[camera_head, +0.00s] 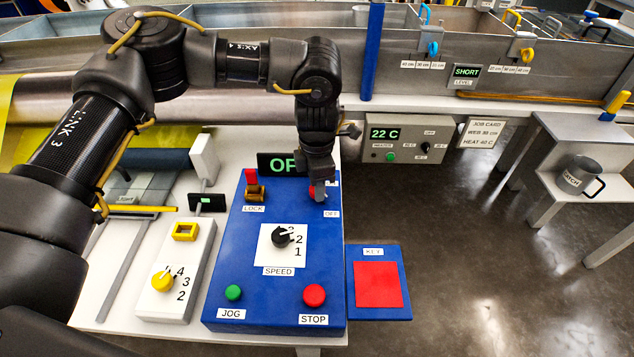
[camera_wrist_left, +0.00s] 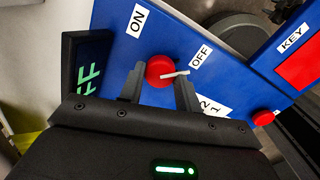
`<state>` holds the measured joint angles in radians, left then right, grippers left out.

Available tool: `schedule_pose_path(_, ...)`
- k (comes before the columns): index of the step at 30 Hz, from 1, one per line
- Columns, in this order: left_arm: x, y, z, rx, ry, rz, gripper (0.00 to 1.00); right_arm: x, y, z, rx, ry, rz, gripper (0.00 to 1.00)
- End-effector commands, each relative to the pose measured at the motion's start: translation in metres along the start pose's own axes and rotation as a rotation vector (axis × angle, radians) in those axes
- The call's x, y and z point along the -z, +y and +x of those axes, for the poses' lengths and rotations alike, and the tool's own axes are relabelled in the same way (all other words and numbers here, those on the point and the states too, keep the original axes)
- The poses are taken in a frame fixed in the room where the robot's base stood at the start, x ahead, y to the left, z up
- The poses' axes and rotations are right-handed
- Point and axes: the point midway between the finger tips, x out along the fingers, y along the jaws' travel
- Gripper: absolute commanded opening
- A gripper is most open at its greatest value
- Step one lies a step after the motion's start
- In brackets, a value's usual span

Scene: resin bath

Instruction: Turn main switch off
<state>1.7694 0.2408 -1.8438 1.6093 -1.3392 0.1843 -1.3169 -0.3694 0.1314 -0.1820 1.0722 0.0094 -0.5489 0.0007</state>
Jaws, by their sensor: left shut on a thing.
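The main switch is a red round knob (camera_wrist_left: 158,70) with a white pointer, on the blue control panel (camera_head: 225,285) between an ON label (camera_wrist_left: 138,20) and an OFF label (camera_wrist_left: 201,57). In the wrist view its pointer is turned toward OFF. My left gripper (camera_head: 318,192) is at the panel's upper right corner and mostly hides the knob in the head view. In the wrist view its two fingers (camera_wrist_left: 159,90) are shut on the knob, one on each side. The display (camera_head: 280,163) behind the panel is partly covered by my gripper; "OF" shows in green. My right gripper is not in view.
The panel also holds a LOCK lever (camera_head: 255,192), a black SPEED dial (camera_head: 281,238), a green JOG button (camera_head: 233,293) and a red STOP button (camera_head: 314,295). A KEY plate (camera_head: 378,285) adjoins it at right. A white box with a yellow dial (camera_head: 162,281) stands left.

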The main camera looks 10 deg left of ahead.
Motion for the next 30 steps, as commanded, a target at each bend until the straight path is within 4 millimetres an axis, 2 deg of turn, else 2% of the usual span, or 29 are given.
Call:
schedule_pose_path(14, -0.0009, 0.0009, -0.0015, -0.003, -0.004, 0.015, 0.11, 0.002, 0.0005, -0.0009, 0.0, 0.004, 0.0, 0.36)
schedule_pose_path(15, -0.0009, 0.0009, -0.0015, -0.003, -0.004, 0.015, 0.35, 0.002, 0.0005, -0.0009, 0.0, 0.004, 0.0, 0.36)
schedule_pose_path(20, -0.0006, 0.0006, -0.0011, -0.002, -0.003, 0.014, 0.55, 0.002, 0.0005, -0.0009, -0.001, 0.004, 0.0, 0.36)
schedule_pose_path(30, -0.0004, 0.0004, -0.0043, -0.001, -0.002, 0.014, 0.55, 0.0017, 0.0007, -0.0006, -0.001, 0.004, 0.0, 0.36)
